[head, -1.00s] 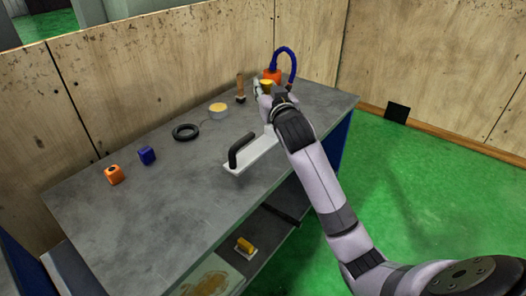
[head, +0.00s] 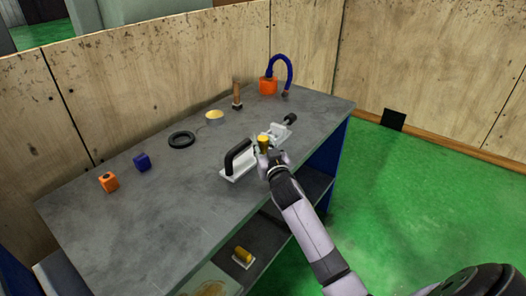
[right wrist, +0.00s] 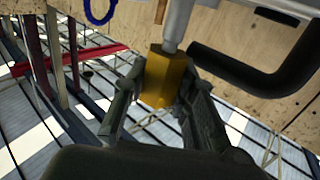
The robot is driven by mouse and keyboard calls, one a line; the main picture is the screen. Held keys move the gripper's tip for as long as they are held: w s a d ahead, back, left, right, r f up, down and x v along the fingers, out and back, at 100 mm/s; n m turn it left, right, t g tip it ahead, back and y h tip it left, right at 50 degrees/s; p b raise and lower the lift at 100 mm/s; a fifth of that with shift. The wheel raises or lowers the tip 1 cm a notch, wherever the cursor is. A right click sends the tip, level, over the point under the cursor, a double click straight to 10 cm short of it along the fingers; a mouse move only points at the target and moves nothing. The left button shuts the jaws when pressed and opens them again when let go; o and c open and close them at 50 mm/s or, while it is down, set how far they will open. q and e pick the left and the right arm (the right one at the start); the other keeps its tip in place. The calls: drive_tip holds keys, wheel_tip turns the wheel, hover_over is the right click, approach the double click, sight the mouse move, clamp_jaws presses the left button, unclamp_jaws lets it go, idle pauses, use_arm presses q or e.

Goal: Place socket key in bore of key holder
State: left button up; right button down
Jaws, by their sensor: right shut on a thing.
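My right gripper (head: 264,147) is above the front right part of the bench, between the black handle and the clamp-like piece. It is shut on a yellow six-sided piece with a grey rod, which looks like the socket key (right wrist: 160,76). In the right wrist view my right gripper (right wrist: 158,108) has a finger on each side of it. The key's yellow end (head: 263,139) shows in the head view. An orange block (head: 108,181) with a dark hole stands at the left of the bench; I cannot tell if it is the key holder. My left gripper is out of view.
The grey bench (head: 150,225) holds a blue block (head: 142,162), a black ring (head: 181,139), a round yellow-topped tin (head: 214,115), a wooden-handled brush (head: 237,93) and an orange pot (head: 268,87). A white-based black handle (head: 238,157) stands close to my right gripper.

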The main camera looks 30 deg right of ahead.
drive_tip(key=shift+f, duration=1.25)
drive_tip(key=c, duration=1.3)
unclamp_jaws()
drive_tip(key=shift+f, duration=0.1)
